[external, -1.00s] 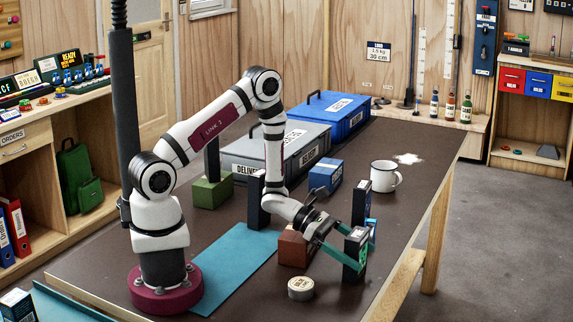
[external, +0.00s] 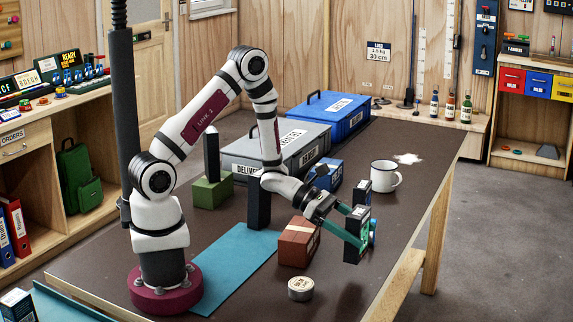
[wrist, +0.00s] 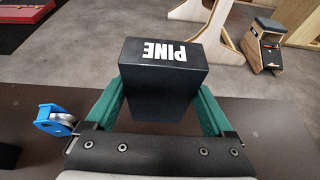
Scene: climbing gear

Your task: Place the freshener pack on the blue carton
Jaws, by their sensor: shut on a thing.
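The freshener pack (external: 353,245) is a dark box; the wrist view shows it as a black box (wrist: 160,85) with white PINE lettering. My gripper (external: 350,226) is shut on it, with the green fingers on either side, and holds it upright toward the table's right side. The blue carton (external: 332,176), with a white label, stands farther back and to the left of the pack. The carton is not in the wrist view.
A dark upright box (external: 362,188) stands behind the held pack. A blue tape-like roll (wrist: 55,120) lies close by. A reddish-brown box (external: 296,244), a tin (external: 301,289) and a white mug (external: 384,178) are around. Grey (external: 265,155) and blue (external: 335,113) cases stand behind.

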